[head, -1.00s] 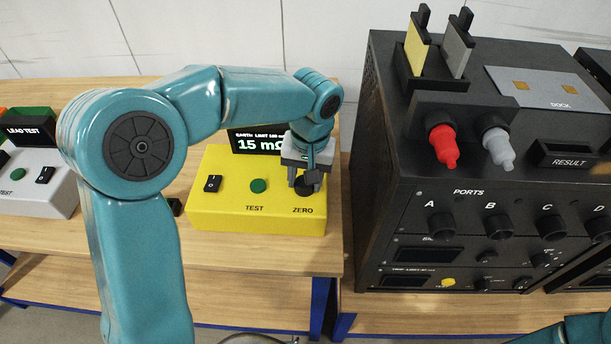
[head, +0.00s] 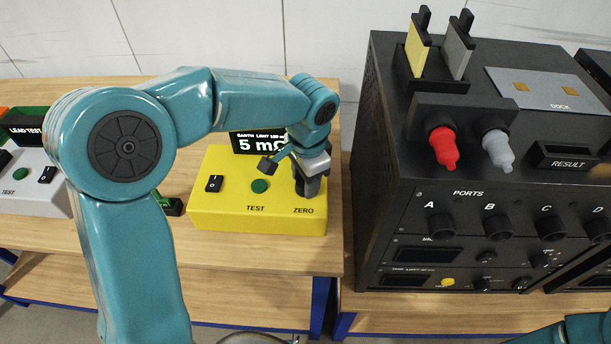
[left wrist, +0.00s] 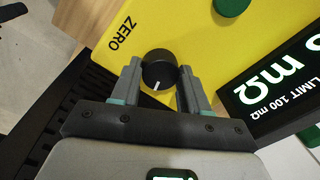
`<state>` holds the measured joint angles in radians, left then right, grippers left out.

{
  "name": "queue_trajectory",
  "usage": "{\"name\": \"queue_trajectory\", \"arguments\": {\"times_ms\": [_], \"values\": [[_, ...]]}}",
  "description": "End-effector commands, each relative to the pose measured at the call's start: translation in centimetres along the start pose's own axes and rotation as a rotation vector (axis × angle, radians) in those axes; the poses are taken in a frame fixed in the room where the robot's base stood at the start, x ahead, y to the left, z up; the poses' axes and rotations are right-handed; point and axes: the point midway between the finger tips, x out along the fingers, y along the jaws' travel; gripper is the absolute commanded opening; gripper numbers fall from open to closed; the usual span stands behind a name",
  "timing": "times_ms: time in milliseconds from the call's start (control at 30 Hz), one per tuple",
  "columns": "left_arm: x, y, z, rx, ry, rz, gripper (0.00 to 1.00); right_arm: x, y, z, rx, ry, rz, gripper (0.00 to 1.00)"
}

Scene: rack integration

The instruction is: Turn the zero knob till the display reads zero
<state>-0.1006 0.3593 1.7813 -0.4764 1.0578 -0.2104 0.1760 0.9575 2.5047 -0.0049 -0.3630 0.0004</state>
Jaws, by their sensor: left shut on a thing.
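The yellow tester box (head: 226,213) sits on the wooden bench, with a green TEST button (head: 260,186) and a black rocker switch (head: 214,184). Its black display (head: 243,144) reads "5 m" and then is partly hidden by my arm. My left gripper (head: 308,187) is over the ZERO corner of the box, pointing down. In the left wrist view the black zero knob (left wrist: 158,70), with a white pointer line, sits between the two grey fingers (left wrist: 160,82), which are shut on it. My right gripper is not in view; only a bit of teal arm shows at bottom right.
A black rack (head: 388,180) with ports, a red probe (head: 443,148) and a grey probe (head: 498,150) stands close to the right of the box. A grey lead tester (head: 36,194) is at the left. Bare bench (head: 250,250) lies in front.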

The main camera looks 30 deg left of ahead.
Motion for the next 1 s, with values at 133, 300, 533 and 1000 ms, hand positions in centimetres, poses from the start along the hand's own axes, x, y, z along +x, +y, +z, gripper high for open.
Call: {"name": "queue_trajectory", "arguments": {"times_ms": [133, 300, 533, 1000], "values": [[-0.18, -0.11, -0.04, 0.082, 0.01, -0.003, 0.14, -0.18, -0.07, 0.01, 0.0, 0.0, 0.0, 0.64], [-0.17, -0.14, -0.06, 0.147, 0.016, -0.003, 0.14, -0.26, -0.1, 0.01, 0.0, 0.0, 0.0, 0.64], [-0.17, -0.15, -0.07, 0.185, 0.019, -0.004, 0.14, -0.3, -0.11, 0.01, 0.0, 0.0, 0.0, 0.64], [-0.17, -0.14, -0.08, 0.19, 0.019, -0.004, 0.64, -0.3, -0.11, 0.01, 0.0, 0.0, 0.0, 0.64]]}}
